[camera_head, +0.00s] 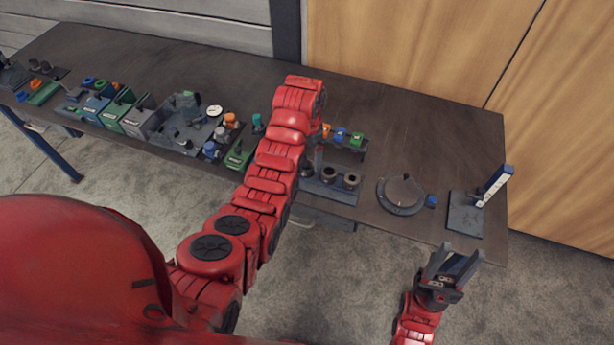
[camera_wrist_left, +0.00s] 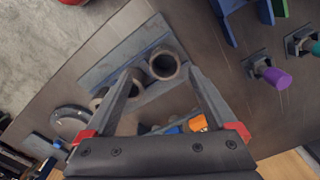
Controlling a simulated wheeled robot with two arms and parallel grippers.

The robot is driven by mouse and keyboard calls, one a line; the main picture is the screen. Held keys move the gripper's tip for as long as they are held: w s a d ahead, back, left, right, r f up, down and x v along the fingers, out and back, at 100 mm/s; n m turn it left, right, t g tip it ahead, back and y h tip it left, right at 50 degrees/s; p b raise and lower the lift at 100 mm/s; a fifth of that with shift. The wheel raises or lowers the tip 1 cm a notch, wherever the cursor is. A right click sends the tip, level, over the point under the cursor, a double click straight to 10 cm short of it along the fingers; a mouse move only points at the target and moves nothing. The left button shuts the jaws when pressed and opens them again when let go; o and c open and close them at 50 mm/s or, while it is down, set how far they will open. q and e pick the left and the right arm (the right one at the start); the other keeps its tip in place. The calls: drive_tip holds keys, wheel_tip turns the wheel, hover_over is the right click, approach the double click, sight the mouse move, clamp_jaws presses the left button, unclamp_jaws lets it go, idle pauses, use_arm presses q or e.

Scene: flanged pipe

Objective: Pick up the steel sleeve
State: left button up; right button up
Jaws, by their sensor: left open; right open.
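Grey hollow cylinders that look like steel sleeves stand in a row on a dark rack near the table's front edge. In the head view two show, one (camera_head: 328,173) beside another (camera_head: 351,181); I cannot tell which is the named one. In the left wrist view the nearest sleeve (camera_wrist_left: 164,64) stands upright, its open top towards the camera. My left gripper (camera_wrist_left: 161,74) is open, its fingers pointing at the rack with this sleeve between the tips in the picture. Contact cannot be told. In the head view my left arm largely hides that gripper. My right gripper (camera_head: 455,264) is open and empty in front of the table.
A round grey flange (camera_head: 401,194) and a small blue piece (camera_head: 431,201) lie right of the rack. Bins (camera_head: 140,118) and coloured parts crowd the left. The back right tabletop (camera_head: 440,125) is clear.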

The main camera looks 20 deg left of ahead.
sight(308, 165)
use_arm(q)
drive_tip(key=shift+f, duration=0.35)
drive_tip(key=shift+w+f+p, duration=0.1)
drive_tip(key=shift+f+p, duration=0.45)
drive_tip(key=shift+p, duration=0.25)
drive_tip(key=shift+w+a+f+p, duration=0.15)
drive_tip(key=shift+w+f+p, duration=0.1)
drive_tip(key=shift+f+p, duration=0.35)
drive_tip(key=shift+w+f, duration=0.1)
drive_tip(key=shift+f, duration=1.4)
clamp_jaws()
